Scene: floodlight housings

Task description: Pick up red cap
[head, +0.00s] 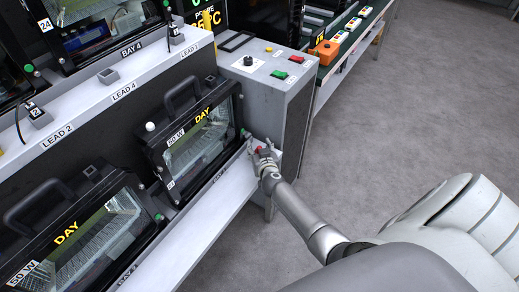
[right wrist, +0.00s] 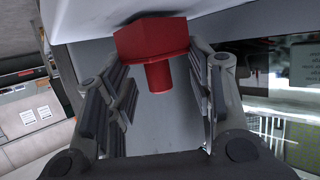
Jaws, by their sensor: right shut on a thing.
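The red cap (head: 259,150) is a small spot between the fingers of my right gripper (head: 263,152) in the head view, at the right end of the light shelf. In the right wrist view the cap (right wrist: 151,42) has a blocky head, a flange and a short round stem pointing toward my palm. My right gripper (right wrist: 152,58) is shut on the cap, with one finger on each side. Whether the cap still touches the pale surface beyond it cannot be told. My left gripper is not in view.
A floodlight housing (head: 170,154) marked DAY and 50 W stands on the shelf (head: 222,192) left of my gripper, with another (head: 50,262) nearer. A grey control box (head: 283,105) with buttons stands just behind. Open floor (head: 400,120) lies to the right.

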